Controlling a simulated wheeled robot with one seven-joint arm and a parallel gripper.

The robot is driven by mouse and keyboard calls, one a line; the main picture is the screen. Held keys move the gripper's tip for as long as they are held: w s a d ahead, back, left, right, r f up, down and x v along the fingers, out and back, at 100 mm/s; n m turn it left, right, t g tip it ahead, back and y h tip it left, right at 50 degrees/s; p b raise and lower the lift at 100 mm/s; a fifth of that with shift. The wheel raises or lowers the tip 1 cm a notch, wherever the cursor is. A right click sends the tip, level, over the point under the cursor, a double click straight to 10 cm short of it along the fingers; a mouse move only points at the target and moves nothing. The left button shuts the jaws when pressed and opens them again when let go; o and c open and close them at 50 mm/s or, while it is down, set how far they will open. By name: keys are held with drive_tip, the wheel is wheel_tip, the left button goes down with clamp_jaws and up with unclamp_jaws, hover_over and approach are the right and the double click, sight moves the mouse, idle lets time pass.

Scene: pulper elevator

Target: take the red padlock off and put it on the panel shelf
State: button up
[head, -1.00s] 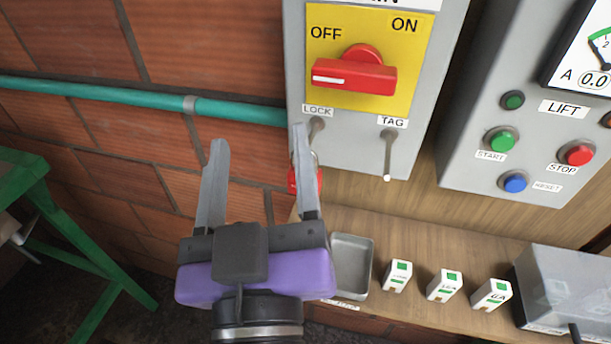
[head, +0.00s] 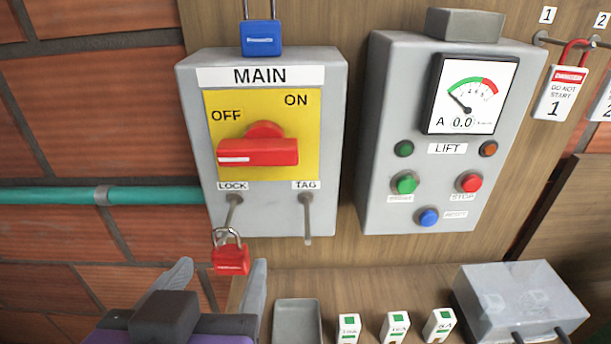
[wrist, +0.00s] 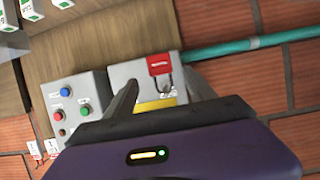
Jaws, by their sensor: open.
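The red padlock (head: 230,260) hangs by its shackle from the LOCK peg (head: 234,207) at the lower left of the grey MAIN switch box (head: 191,120). Its body hangs below the box. My gripper (head: 220,268) is open and empty, with its fingers pointing up at the bottom of the head view, near the padlock but not closed on it. In the wrist view the red padlock (wrist: 159,66) appears between the finger directions, beyond the fingertips. The panel shelf (head: 375,290) is the wooden ledge below the boxes.
A grey tray (head: 297,318), several white fuse blocks (head: 397,326) and a clear-lidded box (head: 520,300) occupy the shelf. The TAG peg (head: 306,215) is empty. A blue padlock (head: 261,38) hangs above. The LIFT box (head: 380,150) stands to the right, with tags (head: 560,92) beyond.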

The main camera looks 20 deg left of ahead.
sight(227, 258)
drive_tip(key=p+x, duration=0.1)
drive_tip(key=x, duration=0.4)
drive_tip(key=shift+w+a, duration=0.1)
clamp_jaws()
